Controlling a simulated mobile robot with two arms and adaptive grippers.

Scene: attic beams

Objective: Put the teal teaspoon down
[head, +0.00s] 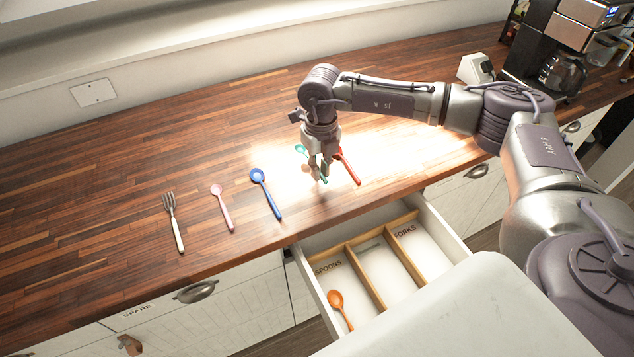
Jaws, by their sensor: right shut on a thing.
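The teal teaspoon (301,149) is over the wooden counter, its bowl at the upper left and its handle running down to the right behind the fingers. My right gripper (316,172) points down and is shut on the teal teaspoon, close above the counter. The fingers hide the middle of the spoon, and I cannot tell whether it touches the wood. A small tan shape (305,168) shows beside the fingers, too small to name surely. My left gripper is out of view.
A red utensil (347,168) lies just right of the gripper. A blue spoon (266,192), pink spoon (221,206) and fork (174,222) lie to the left. Below, an open drawer (455,236) has SPOONS and FORKS labels and an orange spoon (337,301). The counter's left is clear.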

